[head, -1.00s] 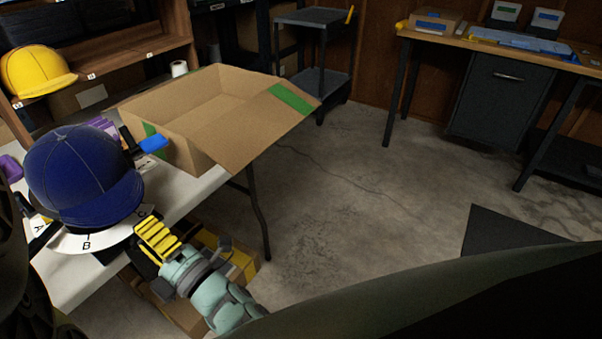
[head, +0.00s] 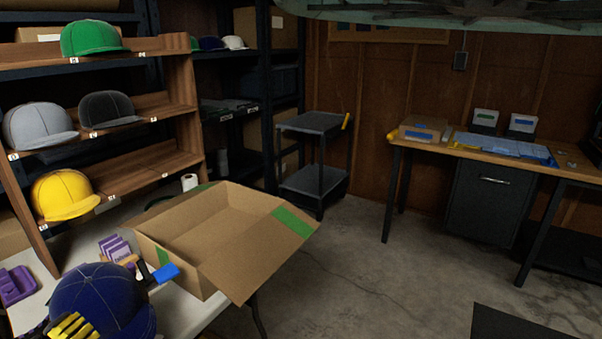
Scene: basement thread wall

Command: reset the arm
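My gripper (head: 72,327) shows only in part at the bottom left edge, as yellow ribbed fingers in front of the dark blue cap (head: 105,295). Its fingertips are not clear, so I cannot tell whether it is open or shut, or whether it touches the cap. The rest of my arm near it is cut off by the bottom edge. The blue cap sits at the near end of the white table (head: 198,318).
An open cardboard box (head: 218,225) with green tape stands on the table, its flap reaching past the table edge. Shelves with a yellow cap (head: 62,195), grey cap (head: 38,127) and green cap (head: 90,38) stand left. A cart (head: 315,160) stands behind. The centre floor is clear.

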